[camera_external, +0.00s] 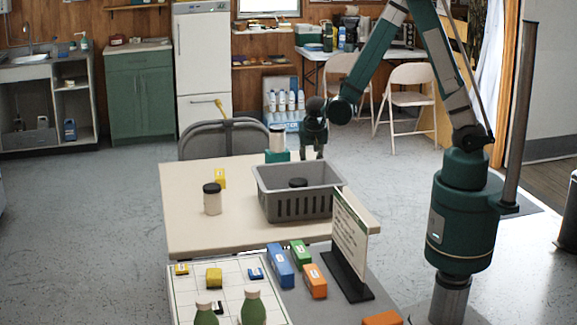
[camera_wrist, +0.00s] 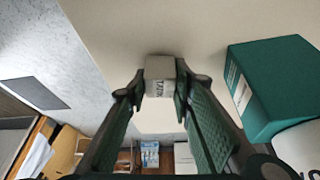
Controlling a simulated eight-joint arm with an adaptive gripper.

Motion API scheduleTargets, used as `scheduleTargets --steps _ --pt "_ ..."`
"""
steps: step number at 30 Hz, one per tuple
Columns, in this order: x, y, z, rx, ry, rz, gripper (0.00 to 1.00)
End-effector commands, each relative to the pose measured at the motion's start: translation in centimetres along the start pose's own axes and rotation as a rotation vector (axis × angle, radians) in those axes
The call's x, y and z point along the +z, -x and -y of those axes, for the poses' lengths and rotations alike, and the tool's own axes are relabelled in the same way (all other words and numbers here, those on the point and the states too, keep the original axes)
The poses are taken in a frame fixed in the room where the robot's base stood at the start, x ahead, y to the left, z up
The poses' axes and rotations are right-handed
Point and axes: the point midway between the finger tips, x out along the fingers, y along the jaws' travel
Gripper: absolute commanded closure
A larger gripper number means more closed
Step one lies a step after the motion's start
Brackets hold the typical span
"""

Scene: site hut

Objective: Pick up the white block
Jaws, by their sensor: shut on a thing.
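The white block (camera_wrist: 160,72), with dark print on its near face, sits between the fingertips of my gripper (camera_wrist: 160,88) in the wrist view. The fingers touch it on both sides, so the gripper is shut on it. In the external view my gripper (camera_external: 312,150) is at the far edge of the beige table, behind the grey crate.
A teal block (camera_wrist: 272,86) stands close to the right of my gripper, by a white jar (camera_wrist: 302,148). The grey crate (camera_external: 298,205) holds a dark-lidded item. Another jar (camera_external: 212,202) and a yellow block (camera_external: 221,179) stand left. A sign (camera_external: 350,230) stands nearer the camera.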

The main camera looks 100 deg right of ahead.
Motion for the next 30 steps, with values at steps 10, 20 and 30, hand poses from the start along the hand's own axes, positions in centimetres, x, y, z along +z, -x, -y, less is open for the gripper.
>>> scheduleTargets --steps 10,20,30 --pt "-0.2 0.6 0.0 0.0 0.0 0.0 0.89" --pt "-1.5 3.6 0.0 0.0 0.0 0.0 0.89" --pt "-3.2 7.6 0.0 0.0 0.0 0.0 0.89"
